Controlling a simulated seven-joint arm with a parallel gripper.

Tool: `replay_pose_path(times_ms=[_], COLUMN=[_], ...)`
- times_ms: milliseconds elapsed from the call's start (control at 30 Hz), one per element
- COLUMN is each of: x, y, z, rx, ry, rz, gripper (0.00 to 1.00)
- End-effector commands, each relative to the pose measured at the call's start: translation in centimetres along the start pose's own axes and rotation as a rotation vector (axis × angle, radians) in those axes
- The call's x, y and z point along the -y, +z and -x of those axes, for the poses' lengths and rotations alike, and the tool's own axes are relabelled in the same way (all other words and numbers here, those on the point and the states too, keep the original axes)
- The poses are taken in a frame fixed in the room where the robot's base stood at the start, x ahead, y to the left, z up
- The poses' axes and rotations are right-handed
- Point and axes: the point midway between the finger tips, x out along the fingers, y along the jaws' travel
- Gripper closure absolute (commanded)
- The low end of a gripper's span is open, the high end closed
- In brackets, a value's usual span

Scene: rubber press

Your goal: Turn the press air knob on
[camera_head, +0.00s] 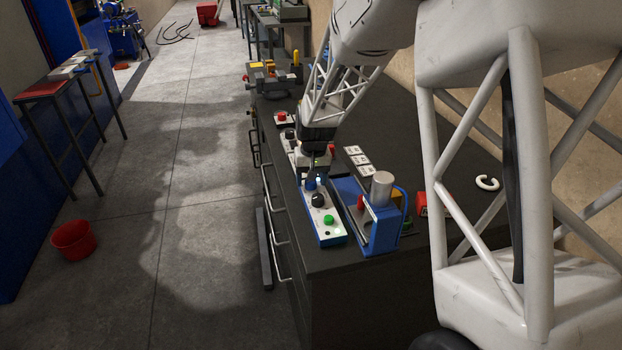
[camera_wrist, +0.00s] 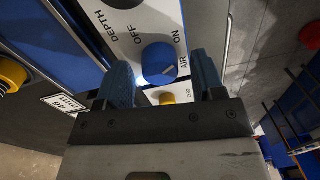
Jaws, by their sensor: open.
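The blue air knob (camera_wrist: 158,62) sits on the white panel of a blue-sided control box (camera_head: 333,238). In the wrist view, OFF, ON and AIR are printed around the knob, and DEPTH is further left. A small pale mark shows at the knob's lower right; I cannot tell which setting it marks. My gripper (camera_wrist: 161,72) is open, with one blue finger on each side of the knob; I cannot tell whether they touch it. In the head view my gripper (camera_head: 316,172) is over the far part of the box, beyond the black knob (camera_head: 317,200) and green button (camera_head: 328,219).
A blue press (camera_head: 380,231) with a grey cylinder stands close to the right of the box on the dark bench (camera_head: 330,262). White labelled blocks (camera_head: 357,158) lie behind it. A yellow button (camera_wrist: 167,98) shows below the knob in the wrist view.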

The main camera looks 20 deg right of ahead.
Motion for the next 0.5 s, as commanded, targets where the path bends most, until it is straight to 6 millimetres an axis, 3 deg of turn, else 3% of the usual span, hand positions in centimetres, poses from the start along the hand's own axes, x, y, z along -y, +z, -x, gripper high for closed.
replay_pose_path(times_ms=[267,500], x=[0.0,0.0], y=[0.0,-0.1], z=[1.6,4.6], rx=[-0.002,-0.003], ry=[0.0,0.0], rz=[0.0,0.0], gripper=[0.38,0.38])
